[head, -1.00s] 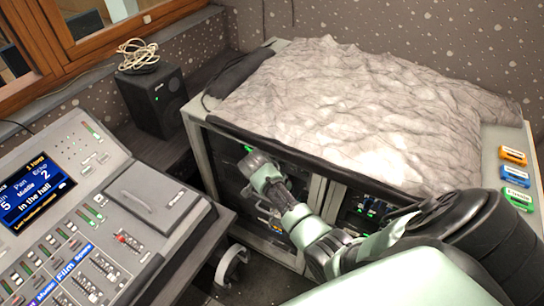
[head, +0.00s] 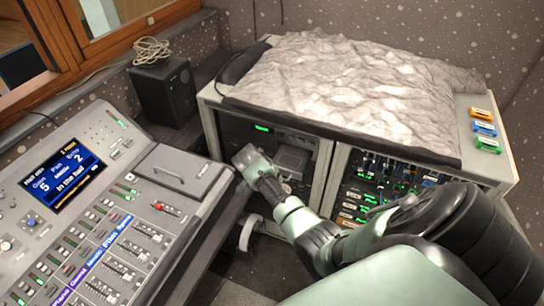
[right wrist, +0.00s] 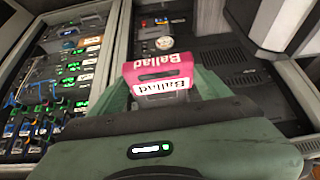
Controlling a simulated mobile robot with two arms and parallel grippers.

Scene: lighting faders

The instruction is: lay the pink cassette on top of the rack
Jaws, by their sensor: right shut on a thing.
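The pink cassette (right wrist: 158,70), labelled "Ballad", is between the fingers of my right gripper (right wrist: 160,88) in the right wrist view. The gripper is shut on it. In the head view my right gripper (head: 248,157) is in front of the rack's left bay, below the top; the cassette is hidden there. The rack (head: 488,165) is a wide grey cabinet with open-front bays of equipment. A crumpled grey cloth (head: 350,90) covers most of its top. My left gripper is not in view.
Orange (head: 481,113), blue (head: 484,128) and green (head: 488,144) cassettes lie in a row on the bare right strip of the rack top. A mixing desk (head: 110,220) stands at left. A black speaker (head: 163,92) with a coiled cable (head: 152,50) stands behind it.

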